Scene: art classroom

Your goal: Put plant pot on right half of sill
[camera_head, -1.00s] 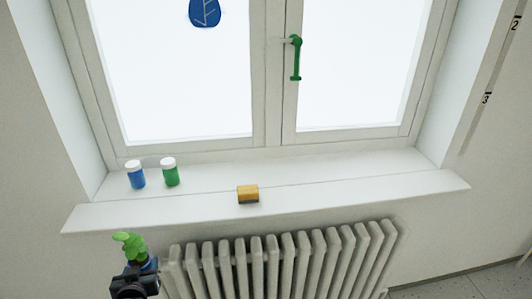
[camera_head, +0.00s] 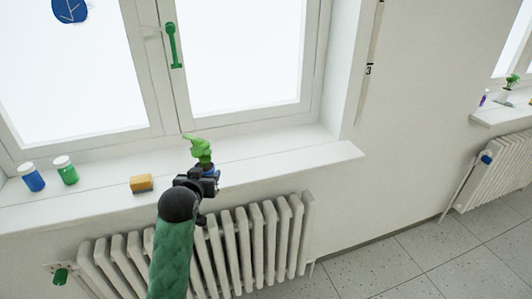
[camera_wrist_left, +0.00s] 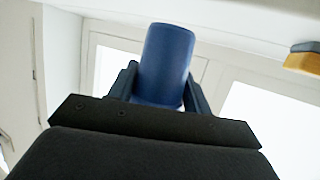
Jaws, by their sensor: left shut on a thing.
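The plant pot (camera_head: 209,170) is a small blue pot with a green plant (camera_head: 200,149) standing up out of it. My left gripper (camera_head: 206,181) is shut on the pot, which also shows between the two dark fingers in the left wrist view (camera_wrist_left: 165,62). In the head view the pot overlaps the right half of the white sill (camera_head: 290,153). I cannot tell whether it touches the sill, because the gripper hides its base. The pot looks about upright. My right gripper is not in view.
A yellow sponge-like block (camera_head: 141,183) lies left of the pot. A blue jar (camera_head: 33,180) and a green jar (camera_head: 67,174) stand further left. The sill right of the pot is clear. A radiator (camera_head: 255,240) stands below, and the window handle (camera_head: 172,47) is above.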

